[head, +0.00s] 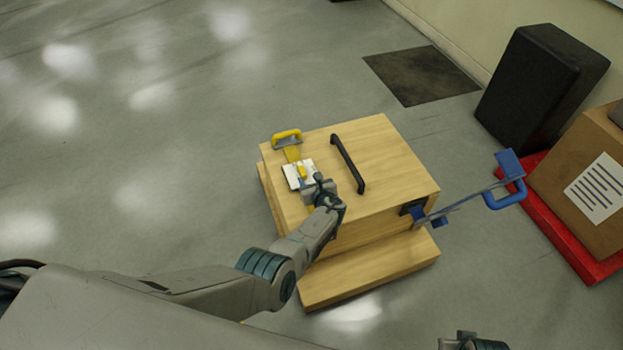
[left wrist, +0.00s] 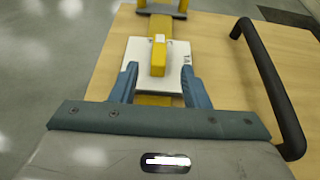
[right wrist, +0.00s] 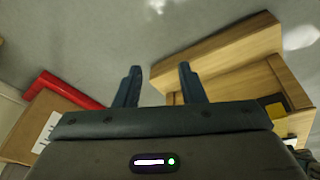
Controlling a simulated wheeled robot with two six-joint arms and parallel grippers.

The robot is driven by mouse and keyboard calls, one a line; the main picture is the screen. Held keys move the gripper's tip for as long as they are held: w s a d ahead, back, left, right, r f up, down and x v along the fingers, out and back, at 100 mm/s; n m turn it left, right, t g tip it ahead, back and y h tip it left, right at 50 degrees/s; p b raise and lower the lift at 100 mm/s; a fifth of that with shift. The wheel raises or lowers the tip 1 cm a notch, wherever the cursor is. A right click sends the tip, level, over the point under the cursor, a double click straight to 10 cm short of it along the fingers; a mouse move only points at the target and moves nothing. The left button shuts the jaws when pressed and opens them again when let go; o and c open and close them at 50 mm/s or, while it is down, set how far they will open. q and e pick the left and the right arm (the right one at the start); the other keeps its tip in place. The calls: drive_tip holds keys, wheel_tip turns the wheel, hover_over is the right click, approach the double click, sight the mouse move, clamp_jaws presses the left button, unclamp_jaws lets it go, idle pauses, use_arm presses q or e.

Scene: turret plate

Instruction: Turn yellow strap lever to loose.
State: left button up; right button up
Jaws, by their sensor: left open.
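The yellow strap lever (head: 302,171) stands on a white plate (head: 291,176) on top of the wooden box (head: 390,165). In the left wrist view the lever (left wrist: 158,54) lies between my left gripper's fingertips, with a gap on each side. My left gripper (head: 307,184) is open over the plate, and its arm hides part of the box. A yellow strap piece with a yellow handle (head: 287,135) lies beyond the plate at the box's edge. My right gripper (right wrist: 160,68) is open and empty, off to the right of the box, and barely shows at the head view's bottom edge.
A black bar handle (head: 348,164) rises from the box top right of the lever. A cardboard carton (head: 565,160) on a red base and a black block (head: 540,85) stand right. Floor at left is clear.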

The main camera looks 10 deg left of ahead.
use_arm(q)
drive_tip(key=shift+p+v, duration=0.35)
drive_tip(key=shift+v, duration=0.45)
use_arm(e)
drive_tip(key=shift+s+d+f, duration=0.1)
drive_tip(key=shift+f, duration=0.85)
drive_tip(key=shift+s+d+f, duration=0.1)
drive_tip(key=shift+f, duration=0.85)
use_arm(q)
drive_tip(key=shift+a, duration=0.1)
